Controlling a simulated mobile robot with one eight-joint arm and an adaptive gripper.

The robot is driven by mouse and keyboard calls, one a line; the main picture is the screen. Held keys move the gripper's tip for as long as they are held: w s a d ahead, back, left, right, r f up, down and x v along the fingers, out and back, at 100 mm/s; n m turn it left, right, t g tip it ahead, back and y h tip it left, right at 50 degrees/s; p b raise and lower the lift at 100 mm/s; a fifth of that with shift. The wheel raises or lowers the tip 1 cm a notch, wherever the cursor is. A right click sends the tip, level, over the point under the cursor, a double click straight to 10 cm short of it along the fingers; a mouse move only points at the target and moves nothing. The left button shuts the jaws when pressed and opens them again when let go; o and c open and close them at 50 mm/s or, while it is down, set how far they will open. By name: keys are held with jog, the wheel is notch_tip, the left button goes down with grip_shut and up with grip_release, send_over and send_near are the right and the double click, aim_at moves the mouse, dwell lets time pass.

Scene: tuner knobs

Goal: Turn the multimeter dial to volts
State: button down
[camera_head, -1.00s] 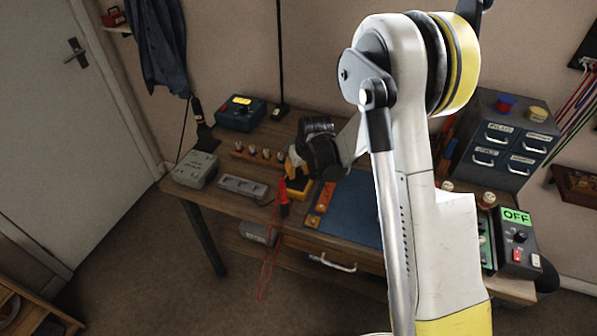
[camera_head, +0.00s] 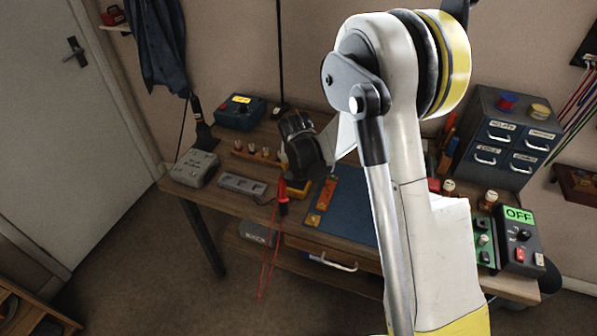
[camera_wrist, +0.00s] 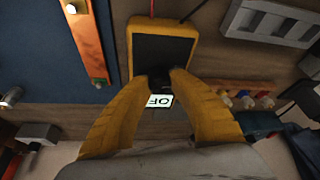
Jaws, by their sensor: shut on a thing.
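The yellow multimeter (camera_wrist: 192,30) with its dark face lies on the workbench. In the wrist view its body is at the top middle, and a small pale display (camera_wrist: 158,101) below shows letters like "OF", partly cut off. My gripper (camera_wrist: 161,80) has its yellow fingers closed around the dark dial (camera_wrist: 158,82), which is mostly hidden between the fingertips. The dial's pointer cannot be read. In the head view my gripper (camera_head: 299,172) is over the multimeter (camera_head: 299,190), hiding most of it. Red leads (camera_head: 270,255) hang from the bench's front edge.
A blue mat (camera_head: 350,205) and an orange strip (camera_head: 320,205) lie right of the multimeter. A grey tray (camera_head: 242,187), a grey box (camera_head: 195,167) and a row of small knobs (camera_head: 262,152) are left. A box with a green OFF display (camera_head: 519,215) stands far right.

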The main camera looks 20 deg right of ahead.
jog(key=m+h, duration=0.1)
jog(key=m, duration=0.2)
jog(key=m+g+h, duration=0.1)
jog(key=m, duration=0.2)
jog(key=shift+g+b, duration=0.3)
jog(key=shift+b, duration=0.05)
dwell(0.4)
jog(key=c, duration=1.2)
grip_release()
jog(key=shift+o, duration=0.2)
jog(key=v, duration=1.2)
